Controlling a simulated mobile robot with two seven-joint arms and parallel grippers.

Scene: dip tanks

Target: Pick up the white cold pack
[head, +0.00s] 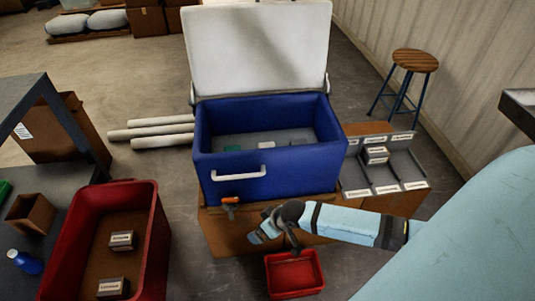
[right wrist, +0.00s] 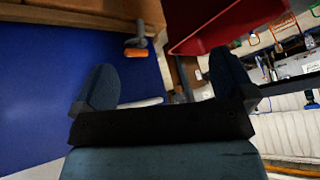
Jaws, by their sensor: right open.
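The blue cooler (head: 230,175) stands open, its white lid (head: 262,50) raised at the back. A small white pack (head: 266,145) lies on the cooler's grey floor, between a dark teal item (head: 232,148) and a greyish one (head: 300,142); they are too small to tell more. My right gripper (head: 262,230) is outside the cooler, low in front of its front wall. In the right wrist view its two fingers (right wrist: 163,85) are apart with nothing held. The blue wall (right wrist: 50,80) fills the left of that view. My left gripper is not in view.
The cooler's front has a white handle (head: 238,174) and an orange tap (head: 240,204). A small red tray (head: 295,290) sits below. A large red bin (head: 148,200) with labelled boxes is at left. A labelled grey rack (head: 372,172) stands right of the cooler.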

